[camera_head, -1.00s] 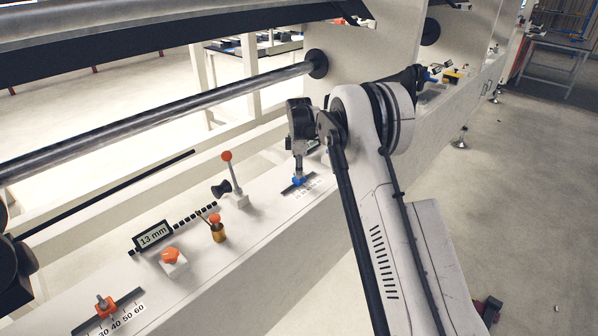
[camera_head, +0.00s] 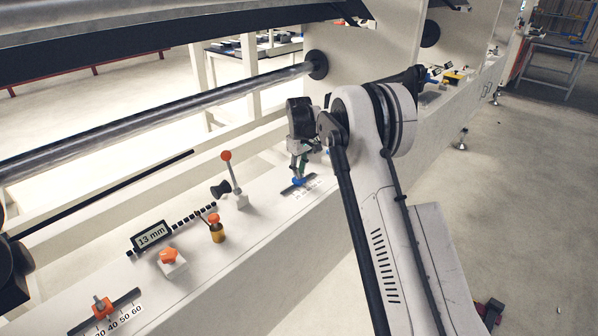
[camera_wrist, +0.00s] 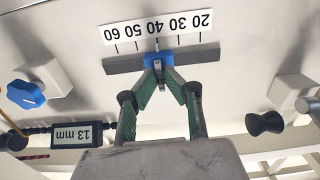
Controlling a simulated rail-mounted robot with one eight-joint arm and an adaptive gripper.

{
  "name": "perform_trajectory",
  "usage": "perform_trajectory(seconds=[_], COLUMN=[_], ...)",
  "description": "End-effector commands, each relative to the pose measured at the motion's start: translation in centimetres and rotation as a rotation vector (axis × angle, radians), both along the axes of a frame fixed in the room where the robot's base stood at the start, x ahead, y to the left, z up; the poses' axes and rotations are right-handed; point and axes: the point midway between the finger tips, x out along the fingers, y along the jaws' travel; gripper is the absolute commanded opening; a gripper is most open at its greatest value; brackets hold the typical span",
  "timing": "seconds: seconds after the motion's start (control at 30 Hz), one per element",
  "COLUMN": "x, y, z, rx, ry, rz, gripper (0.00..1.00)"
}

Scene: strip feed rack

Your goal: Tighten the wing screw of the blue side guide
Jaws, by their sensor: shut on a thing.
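The blue side guide (camera_wrist: 151,59) sits on a dark slotted rail (camera_wrist: 205,54) beside a white scale; in the wrist view it stands close to the 40 mark. In the head view the blue guide (camera_head: 298,181) shows just below my gripper (camera_head: 298,172). In the wrist view my gripper (camera_wrist: 158,68) has its fingertips closed together at the guide's middle.
A display reading 13 mm (camera_head: 151,236), an orange knob (camera_head: 171,257), a red-tipped lever (camera_head: 233,175) and an orange side guide (camera_head: 103,308) stand along the white beam. A blue knob (camera_wrist: 27,94) and a black knob (camera_wrist: 264,123) flank the rail in the wrist view.

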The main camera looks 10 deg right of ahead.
Motion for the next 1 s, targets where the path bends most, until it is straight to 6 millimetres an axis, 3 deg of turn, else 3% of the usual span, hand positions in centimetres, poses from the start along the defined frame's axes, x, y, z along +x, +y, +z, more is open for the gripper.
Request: perform_trajectory(seconds=[0.6,0.63,0.73,1.0], x=[0.01,0.01,0.01,0.00], y=[0.03,0.03,0.03,0.01], z=[0.03,0.03,0.03,0.07], rx=[0.001,0.001,0.001,0.000], ry=[-0.001,-0.001,-0.001,0.000], rz=[-0.041,-0.041,-0.040,-0.040], gripper=[0.00,0.11,0.24,0.25])
